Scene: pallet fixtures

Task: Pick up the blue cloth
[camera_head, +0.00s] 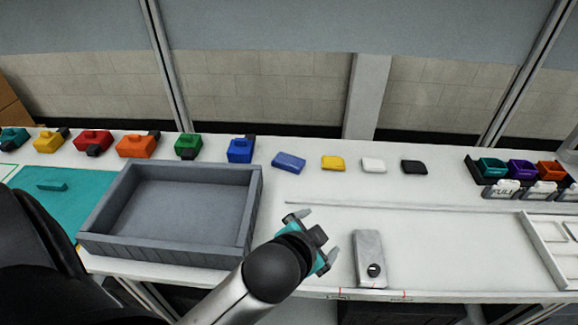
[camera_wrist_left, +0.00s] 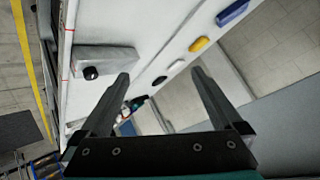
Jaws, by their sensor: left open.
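The blue cloth (camera_head: 288,162) lies folded on the white table, at the left end of a row of small folded cloths. It also shows at the top of the left wrist view (camera_wrist_left: 232,12). My left gripper (camera_head: 318,238) is open and empty, above the front of the table, nearer to me than the blue cloth and slightly right of it. Its two fingers stand apart in the left wrist view (camera_wrist_left: 160,76). My right gripper is not in view.
Yellow (camera_head: 333,163), white (camera_head: 373,165) and black (camera_head: 414,167) cloths lie right of the blue one. A grey tray (camera_head: 249,215) stands left of my gripper. A grey block with a dark knob (camera_head: 369,250) lies right of it. A thin ledge (camera_head: 400,206) crosses the table.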

